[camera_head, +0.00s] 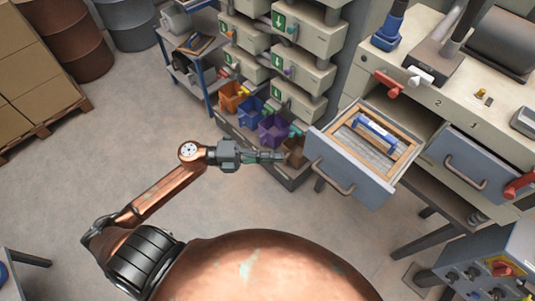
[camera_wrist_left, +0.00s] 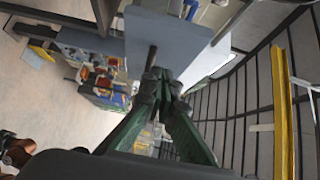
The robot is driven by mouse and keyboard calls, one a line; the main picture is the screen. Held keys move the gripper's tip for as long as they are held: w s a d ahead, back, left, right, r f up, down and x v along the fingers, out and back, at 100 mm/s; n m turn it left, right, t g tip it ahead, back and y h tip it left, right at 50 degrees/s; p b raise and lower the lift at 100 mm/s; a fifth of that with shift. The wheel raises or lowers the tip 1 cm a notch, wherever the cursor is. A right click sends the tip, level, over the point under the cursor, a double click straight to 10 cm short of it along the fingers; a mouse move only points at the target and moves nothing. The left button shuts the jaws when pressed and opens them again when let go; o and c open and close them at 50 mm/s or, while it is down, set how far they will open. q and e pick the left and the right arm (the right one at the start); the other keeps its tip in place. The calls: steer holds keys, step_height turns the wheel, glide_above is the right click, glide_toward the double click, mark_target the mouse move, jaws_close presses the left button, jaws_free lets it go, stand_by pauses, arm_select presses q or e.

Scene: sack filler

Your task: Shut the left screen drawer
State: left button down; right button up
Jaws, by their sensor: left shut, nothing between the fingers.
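The left screen drawer (camera_head: 356,183) is pulled out of the machine's cabinet at the right. It has a grey-blue front with a bar handle (camera_head: 332,179). A wood-framed screen (camera_head: 372,142) with a blue-handled tool (camera_head: 377,131) on it lies inside. My left gripper (camera_head: 281,156) is shut and empty, a little to the left of the drawer front, and appears apart from it. In the left wrist view its green fingers (camera_wrist_left: 167,88) point toward a pale grey-blue panel (camera_wrist_left: 172,38), which seems to be the drawer front. My right gripper is out of view.
The right drawer (camera_head: 465,165) is shut beside the open one. Coloured bins (camera_head: 252,110) stand on a low shelf behind my gripper. A control box (camera_head: 492,268) stands at the lower right. The floor (camera_head: 110,160) at the left is clear.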

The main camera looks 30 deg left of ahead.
mark_target(313, 149)
arm_select(q)
steer(key=w+d, duration=0.5)
steer(key=shift+w+d, duration=0.25)
steer(key=shift+w, duration=0.1)
steer(key=shift+w+d, duration=0.15)
steer(key=shift+w, duration=0.05)
steer(key=shift+w, duration=0.15)
